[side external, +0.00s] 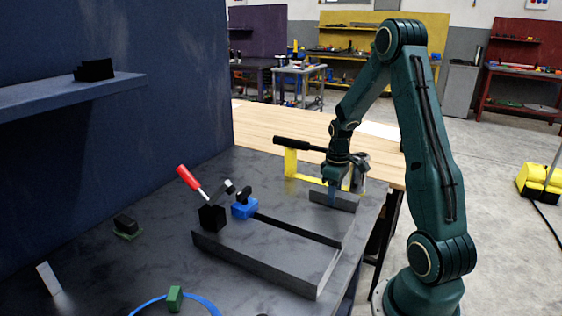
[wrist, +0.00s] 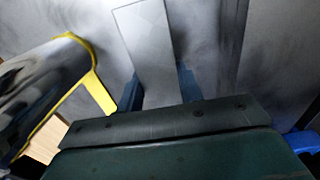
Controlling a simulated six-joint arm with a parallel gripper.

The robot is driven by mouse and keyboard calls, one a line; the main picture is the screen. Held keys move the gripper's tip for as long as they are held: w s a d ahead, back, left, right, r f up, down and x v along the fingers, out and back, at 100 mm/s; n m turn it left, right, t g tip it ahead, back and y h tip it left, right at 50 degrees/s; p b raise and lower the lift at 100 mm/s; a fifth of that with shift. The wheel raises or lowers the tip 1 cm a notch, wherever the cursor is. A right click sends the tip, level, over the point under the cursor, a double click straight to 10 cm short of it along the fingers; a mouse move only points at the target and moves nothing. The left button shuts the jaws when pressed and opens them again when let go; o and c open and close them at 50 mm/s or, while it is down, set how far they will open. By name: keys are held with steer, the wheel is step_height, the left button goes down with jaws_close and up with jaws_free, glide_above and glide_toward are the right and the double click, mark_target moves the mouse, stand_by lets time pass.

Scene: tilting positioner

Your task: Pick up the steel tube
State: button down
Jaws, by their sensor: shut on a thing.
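The steel tube (side external: 345,202) is a short grey square-section bar near the table's far right edge in the side view. My gripper (side external: 331,194) points down over it, with a blue finger against its near side. In the wrist view my gripper (wrist: 160,84) has its two blue fingers on either side of the tube (wrist: 148,42), which runs away from the palm. The jaws are shut on the tube. The tube's end under the palm is hidden. I cannot tell whether its underside touches the table.
In front lies a dark angle frame (side external: 262,263), with a blue clamp (side external: 244,208) and red-handled toggle clamp (side external: 190,181) to the left. A blue wall (side external: 110,140) bounds the left.

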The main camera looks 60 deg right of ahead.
step_height(320, 180, up, 19)
steer(key=shift+r, duration=0.15)
stand_by(0.5)
steer(key=shift+w+a, duration=0.1)
stand_by(0.4)
